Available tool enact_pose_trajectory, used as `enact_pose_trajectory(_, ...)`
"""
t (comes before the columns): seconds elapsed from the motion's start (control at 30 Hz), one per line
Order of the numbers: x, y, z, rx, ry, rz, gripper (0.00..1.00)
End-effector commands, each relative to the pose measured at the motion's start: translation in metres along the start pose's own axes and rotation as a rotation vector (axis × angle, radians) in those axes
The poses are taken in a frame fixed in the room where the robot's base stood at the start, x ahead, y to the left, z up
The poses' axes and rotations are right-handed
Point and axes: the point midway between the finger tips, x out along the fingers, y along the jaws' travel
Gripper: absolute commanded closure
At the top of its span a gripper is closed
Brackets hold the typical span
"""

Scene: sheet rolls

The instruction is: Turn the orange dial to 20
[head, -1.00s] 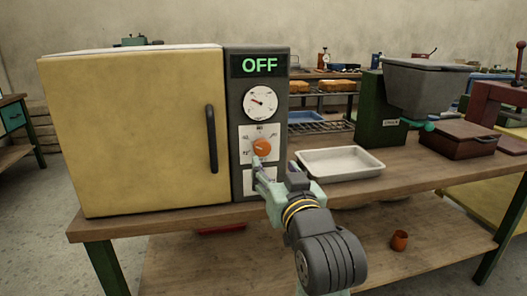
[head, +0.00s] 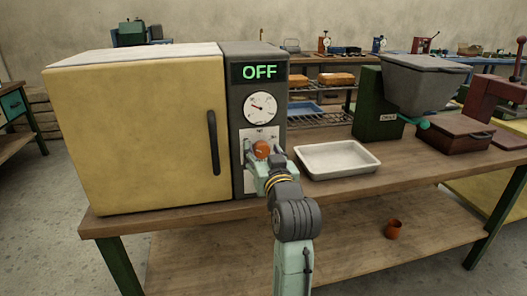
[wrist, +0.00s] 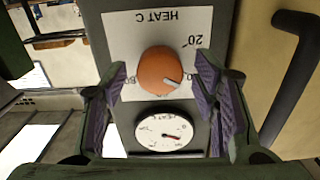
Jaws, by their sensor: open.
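The orange dial (head: 262,149) is on the grey control panel of a yellow oven, below a round gauge. In the wrist view the dial (wrist: 156,68) sits on a white plate printed upside down with "HEAT C" and "20" at upper right. Its pale pointer mark points to the lower right in that view, away from the "20". My gripper (head: 265,164) is at the panel in front of the dial. In the wrist view my gripper (wrist: 160,80) is open, with one purple-padded finger on each side of the dial and gaps between; contact is not visible.
The oven display (head: 259,72) reads OFF. The round gauge (head: 260,108) is above the dial, and the black door handle (head: 213,142) is to its left. A white tray (head: 338,172) lies on the bench to the right.

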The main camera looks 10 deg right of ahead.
Motion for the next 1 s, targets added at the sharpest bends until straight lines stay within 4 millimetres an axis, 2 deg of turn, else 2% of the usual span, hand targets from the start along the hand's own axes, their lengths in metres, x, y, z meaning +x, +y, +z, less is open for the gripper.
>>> enact_pose_trajectory(0.2,0.0,0.0,0.0001,0.0,0.0,0.0,0.47)
enact_pose_trajectory(0.9,-0.0002,0.0001,0.0001,0.0,0.0,0.0,0.94)
enact_pose_trajectory(1.0,-0.0003,0.0001,0.0002,-0.001,0.0,0.0,0.94)
